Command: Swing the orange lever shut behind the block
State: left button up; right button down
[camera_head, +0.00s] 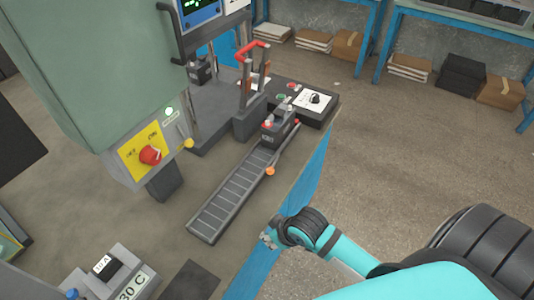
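The orange lever shows as an orange knob (270,171) on a thin rod, at the right side of a dark slatted track (232,194). The rod runs from the knob up toward a dark block (281,127) at the track's far end. The block has small light and red-tipped parts on top. My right gripper (267,237) is below and apart from the knob, near the blue table edge. Its fingers are small and partly hidden by the wrist, so I cannot tell whether they are open. My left gripper is not in view.
A green-grey cabinet with a red rotary switch (150,155) stands at the left. A red-handled frame (251,50) rises behind the block, beside a panel with a dial (315,99). Grey boxes (110,276) sit at lower left. Floor beyond the blue edge (312,185) is clear.

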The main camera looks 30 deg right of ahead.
jog(key=shift+n+t+y, duration=0.4)
jog(key=shift+t, duration=0.4)
jog(key=w+d+r, duration=0.1)
jog(key=w, duration=0.2)
jog(key=w+d+r, duration=0.2)
jog(key=w, duration=0.2)
jog(key=w+d+r, duration=0.1)
jog(key=w+r, duration=0.1)
jog(key=w, duration=0.1)
jog(key=shift+w+d+r, duration=0.15)
jog(key=shift+r, duration=0.1)
jog(key=shift+m+t, duration=0.3)
jog(key=shift+t, duration=0.4)
jog(key=w+d+r, duration=0.4)
jog(key=w+r, duration=0.1)
jog(key=w+d+r, duration=0.2)
jog(key=r, duration=0.1)
jog(key=shift+w+d+p, duration=0.3)
jog(key=shift+d, duration=0.05)
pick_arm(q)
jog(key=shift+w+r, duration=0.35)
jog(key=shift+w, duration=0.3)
pick_arm(e)
jog(key=shift+w+f, duration=0.1)
